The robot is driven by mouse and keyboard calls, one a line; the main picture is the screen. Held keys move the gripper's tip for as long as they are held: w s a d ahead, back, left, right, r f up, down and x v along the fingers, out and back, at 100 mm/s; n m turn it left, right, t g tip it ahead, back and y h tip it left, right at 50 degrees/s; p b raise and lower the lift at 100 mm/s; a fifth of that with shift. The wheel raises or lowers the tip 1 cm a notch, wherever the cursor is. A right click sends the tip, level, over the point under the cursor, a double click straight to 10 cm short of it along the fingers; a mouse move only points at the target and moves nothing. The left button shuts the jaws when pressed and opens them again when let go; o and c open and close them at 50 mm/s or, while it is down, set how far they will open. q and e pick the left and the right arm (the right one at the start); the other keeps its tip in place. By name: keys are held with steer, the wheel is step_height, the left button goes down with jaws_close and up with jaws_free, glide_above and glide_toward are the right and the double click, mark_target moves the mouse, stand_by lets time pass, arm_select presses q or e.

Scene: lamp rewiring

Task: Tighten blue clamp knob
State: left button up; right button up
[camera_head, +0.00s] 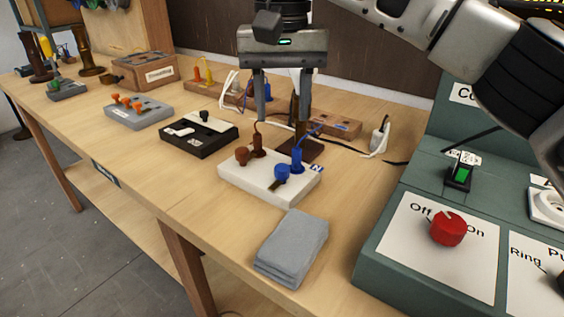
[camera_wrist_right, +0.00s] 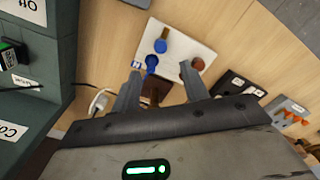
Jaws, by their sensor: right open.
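The blue clamp knob (camera_head: 281,173) is at the front right of a white terminal block (camera_head: 252,186) on the bench. Behind it stands a blue plug (camera_head: 297,158) with a blue wire. A brown knob (camera_head: 241,155) and a brown plug (camera_head: 257,144) are at the left of the block. My right gripper (camera_head: 282,118) is open and empty, above and behind the block, fingers pointing down. In the right wrist view the blue knob (camera_wrist_right: 160,45) and blue plug (camera_wrist_right: 152,62) lie just beyond the fingertips (camera_wrist_right: 160,71). My left gripper is not seen.
A folded grey cloth (camera_head: 291,248) lies in front of the block. A green control console (camera_head: 385,262) with a red switch (camera_head: 447,229) stands at right. A lamp base (camera_head: 303,149) and cables are behind.

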mark_target(282, 166)
step_height(282, 166, down, 10)
steer(key=shift+f+b, duration=0.2)
steer(key=shift+b, duration=0.2)
jaws_close()
